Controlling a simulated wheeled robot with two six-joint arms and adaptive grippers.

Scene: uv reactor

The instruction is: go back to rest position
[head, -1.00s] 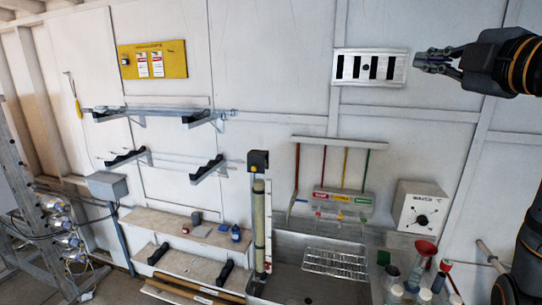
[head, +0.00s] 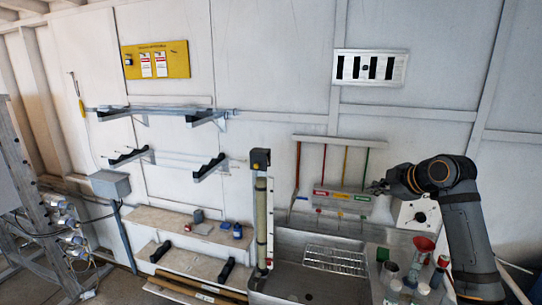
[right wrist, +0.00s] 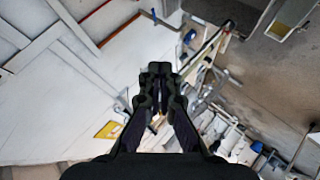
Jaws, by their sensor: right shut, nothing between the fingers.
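My right gripper (head: 378,187) is in the right half of the head view, in front of the wall between the coloured label rack (head: 342,195) and the white dial box (head: 420,217). Its arm partly covers the dial box. In the right wrist view the dark fingers of this gripper (right wrist: 160,75) are together with nothing between them. My left gripper does not show in either view.
A metal sink (head: 300,278) with a wire rack (head: 335,260) lies below. Bottles and a red funnel (head: 424,244) stand near my right arm. A vertical tube reactor (head: 261,215) stands left of the sink. Wall shelves (head: 160,110) and a ladder (head: 30,210) are further left.

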